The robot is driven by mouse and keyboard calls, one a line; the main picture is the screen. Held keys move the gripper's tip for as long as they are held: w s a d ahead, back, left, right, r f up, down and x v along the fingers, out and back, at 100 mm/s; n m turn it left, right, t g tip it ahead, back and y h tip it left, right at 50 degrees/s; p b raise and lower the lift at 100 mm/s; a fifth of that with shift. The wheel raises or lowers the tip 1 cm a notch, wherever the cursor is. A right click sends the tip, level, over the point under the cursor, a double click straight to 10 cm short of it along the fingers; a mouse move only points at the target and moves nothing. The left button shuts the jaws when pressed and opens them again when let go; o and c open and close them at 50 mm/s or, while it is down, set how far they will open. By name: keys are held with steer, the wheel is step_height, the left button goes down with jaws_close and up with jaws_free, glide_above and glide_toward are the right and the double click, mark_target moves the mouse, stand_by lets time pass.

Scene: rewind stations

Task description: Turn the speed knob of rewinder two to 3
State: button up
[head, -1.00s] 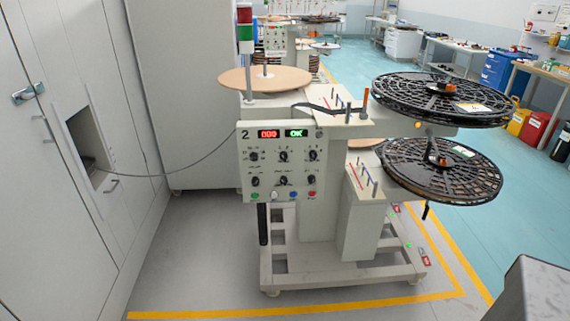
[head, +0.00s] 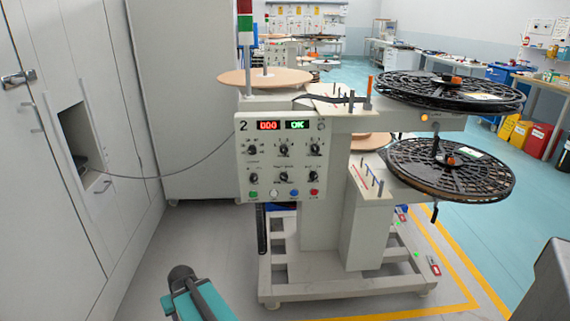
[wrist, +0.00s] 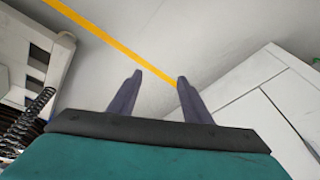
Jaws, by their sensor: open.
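Rewinder two (head: 335,235) stands ahead of me, with a "2" on its control panel (head: 243,160). The panel has two rows of black knobs, a red display and a green display reading OK. The knob labels are too small to read, so I cannot tell which is the speed knob. One upper-row knob (head: 283,149) is at the panel's middle. In the wrist view my gripper (wrist: 158,80) is open and empty above the floor, apart from the rewinder. In the head view part of my teal arm shows at the bottom, below and left of the panel.
White cabinets (head: 60,230) line the left side, with a cable running from an opening to the rewinder. Black reels (head: 450,170) stick out at the rewinder's right. Yellow tape (head: 455,260) marks the floor. Floor in front of the rewinder is clear.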

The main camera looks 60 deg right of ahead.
steer(key=w+d+r+m+t+h+b, duration=0.1)
steer(key=d+r+m+t+h+b, duration=0.15)
steer(key=d+r+b, duration=0.6)
steer(key=w+d+r+m+t+h+b, duration=0.1)
steer(key=d+r+t+h+b, duration=0.25)
steer(key=d+r, duration=1)
steer(key=s+d+r+m+h+b, duration=0.2)
steer(key=s+d+r+h+b, duration=0.2)
steer(key=s+r, duration=0.5)
steer(key=s+d+r+m+t+h+b, duration=0.1)
steer(key=s+d+r+h+b, duration=0.3)
steer(key=s+d+r+b, duration=0.4)
steer(key=s+d+r+m, duration=0.1)
steer(key=d+r, duration=0.2)
steer(key=shift+s+d, duration=0.2)
steer(key=shift+s, duration=0.2)
steer(key=shift+w+d+r, duration=0.1)
steer(key=shift+w+d, duration=0.05)
steer(key=p+x, duration=0.5)
steer(key=p, duration=0.3)
steer(key=shift+w+d+r, duration=0.15)
